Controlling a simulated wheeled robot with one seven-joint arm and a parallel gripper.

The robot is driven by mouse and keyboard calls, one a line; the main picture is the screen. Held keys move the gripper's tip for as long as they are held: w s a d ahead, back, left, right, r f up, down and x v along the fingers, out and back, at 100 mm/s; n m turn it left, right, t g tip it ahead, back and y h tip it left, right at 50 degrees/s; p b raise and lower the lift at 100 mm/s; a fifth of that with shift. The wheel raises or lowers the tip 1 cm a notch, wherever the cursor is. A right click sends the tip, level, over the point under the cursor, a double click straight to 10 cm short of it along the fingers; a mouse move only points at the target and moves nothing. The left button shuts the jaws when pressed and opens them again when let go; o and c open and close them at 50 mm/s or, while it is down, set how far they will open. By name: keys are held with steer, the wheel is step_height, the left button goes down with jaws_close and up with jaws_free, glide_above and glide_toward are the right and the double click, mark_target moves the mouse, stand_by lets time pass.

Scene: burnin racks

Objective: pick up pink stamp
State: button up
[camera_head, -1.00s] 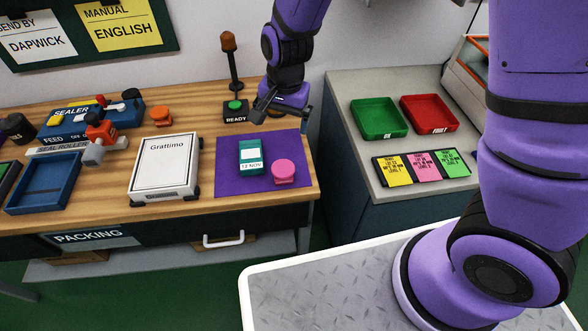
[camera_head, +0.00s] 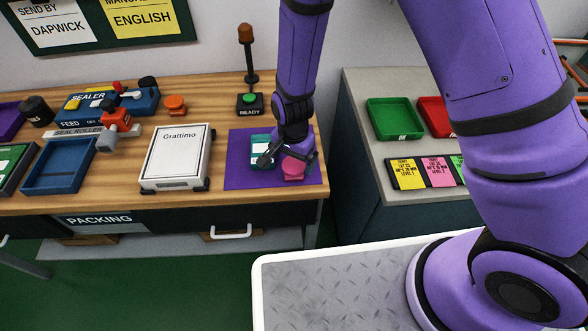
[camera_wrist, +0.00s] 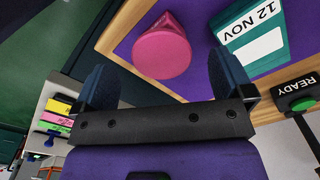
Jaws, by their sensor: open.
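The pink stamp (camera_head: 293,169) stands on the purple mat (camera_head: 240,172), near the mat's right side. In the wrist view the pink stamp (camera_wrist: 162,50) shows its round top beyond the fingers, apart from them. My gripper (camera_head: 288,160) is over the right part of the mat, close above the stamp, and partly hides it in the head view. In the wrist view my gripper (camera_wrist: 160,85) is open, its two dark fingers spread with nothing between them. A teal box (camera_head: 261,152) marked "12 NOV" lies just left of the stamp; it also shows in the wrist view (camera_wrist: 250,30).
A READY button box (camera_head: 250,103) with a lamp post stands behind the mat. A white Grattimo box (camera_head: 176,158) sits to the left. Green (camera_head: 394,118) and red (camera_head: 434,116) trays lie on the side counter. The wooden table's front edge is close to the mat.

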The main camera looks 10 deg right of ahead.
mark_target(293, 164)
steer(key=shift+w+d+f, duration=0.1)
steer(key=shift+f, duration=1.25)
steer(key=shift+w+f, duration=0.1)
steer(key=shift+f, duration=1.2)
steer(key=c, duration=1.1)
steer(key=shift+r, duration=0.1)
steer(key=shift+r, duration=4.95)
